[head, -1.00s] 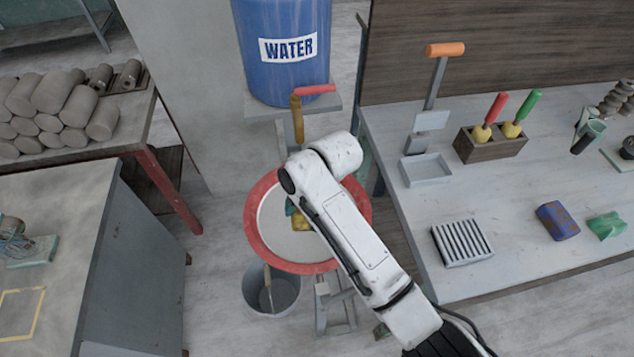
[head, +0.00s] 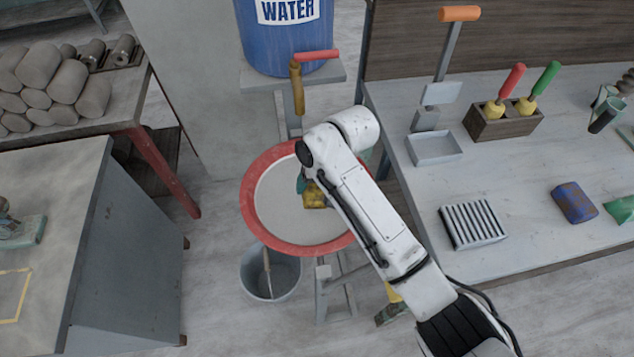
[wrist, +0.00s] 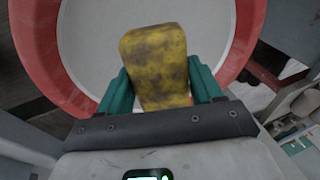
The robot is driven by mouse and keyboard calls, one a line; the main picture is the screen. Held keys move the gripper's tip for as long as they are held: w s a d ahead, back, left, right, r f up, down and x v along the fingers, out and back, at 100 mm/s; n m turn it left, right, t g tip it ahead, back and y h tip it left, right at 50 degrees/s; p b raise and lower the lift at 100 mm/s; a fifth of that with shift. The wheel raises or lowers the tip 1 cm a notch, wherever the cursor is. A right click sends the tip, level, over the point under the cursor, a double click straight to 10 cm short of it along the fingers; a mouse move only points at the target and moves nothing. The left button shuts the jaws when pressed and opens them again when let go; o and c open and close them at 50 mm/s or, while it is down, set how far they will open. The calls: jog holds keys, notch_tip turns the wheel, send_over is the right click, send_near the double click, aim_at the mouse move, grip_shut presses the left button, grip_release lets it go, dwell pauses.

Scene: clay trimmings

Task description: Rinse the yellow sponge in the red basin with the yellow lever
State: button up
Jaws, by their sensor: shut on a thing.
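The yellow sponge (wrist: 155,62), smeared with dark grey, is held between the teal fingers of my gripper (wrist: 160,82) in the wrist view. In the head view it also shows as a small yellow block (head: 314,196) at my gripper (head: 307,189), above the basin's grey-white inside. Whether it touches the bottom, I cannot tell. The red-rimmed basin (head: 262,233) stands below the tap; its right side is partly hidden by my arm. A yellow piece (head: 393,293) shows low beside the basin's stand, partly behind my arm. No water is visible in the basin.
A blue water barrel (head: 285,40) stands behind, with a brass tap (head: 297,90) and red handle (head: 316,56). A grey bucket (head: 284,284) is below the basin. A workbench (head: 530,215) with tools is at right, a grey cabinet (head: 140,250) at left.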

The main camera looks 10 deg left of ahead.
jog(key=shift+f+b, duration=1.2)
jog(key=shift+f, duration=1.6)
jog(key=shift+w+d, duration=0.1)
jog(key=shift+w+d, duration=0.2)
jog(key=shift+d, duration=0.05)
jog(key=shift+s+a+r+p, duration=0.1)
jog(key=shift+s+a+p, duration=0.1)
jog(key=shift+p, duration=0.25)
jog(key=shift+s+a, duration=0.1)
jog(key=shift+a, duration=0.05)
jog(key=shift+w+d, duration=0.3)
jog(key=shift+d, duration=0.05)
jog(key=shift+p, duration=0.3)
